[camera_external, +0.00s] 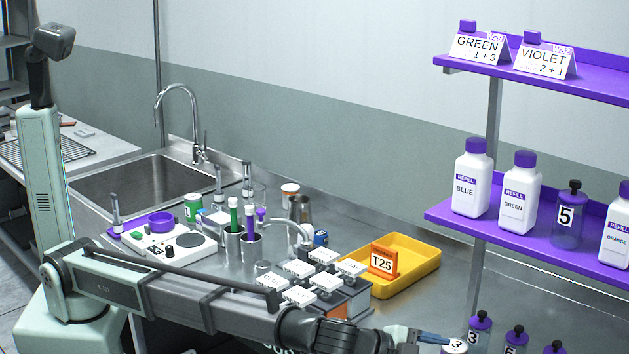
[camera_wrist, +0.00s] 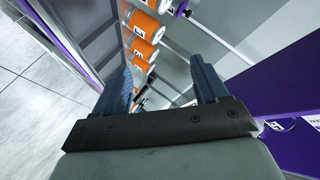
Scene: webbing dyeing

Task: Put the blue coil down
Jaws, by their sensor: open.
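My gripper (camera_external: 430,337) is at the lower right in the external view, low over the front right of the steel counter, beside black-handled numbered jars. In the wrist view my gripper (camera_wrist: 163,88) has its two blue-grey fingers wide apart, with nothing held between them. No blue coil shows clearly in either view. A small blue item (camera_external: 320,238) sits on the counter behind the white-lidded boxes, well left of my gripper; it is too small to tell whether it is the coil.
A yellow tray (camera_external: 427,252) holds an orange T25 sign (camera_external: 383,262). White-lidded boxes (camera_external: 327,282) stand beside my forearm. Purple shelves carry refill bottles (camera_external: 472,180). In the wrist view, orange-labelled containers (camera_wrist: 146,27) line a rack beyond the fingers, with tiled floor (camera_wrist: 40,80) at left.

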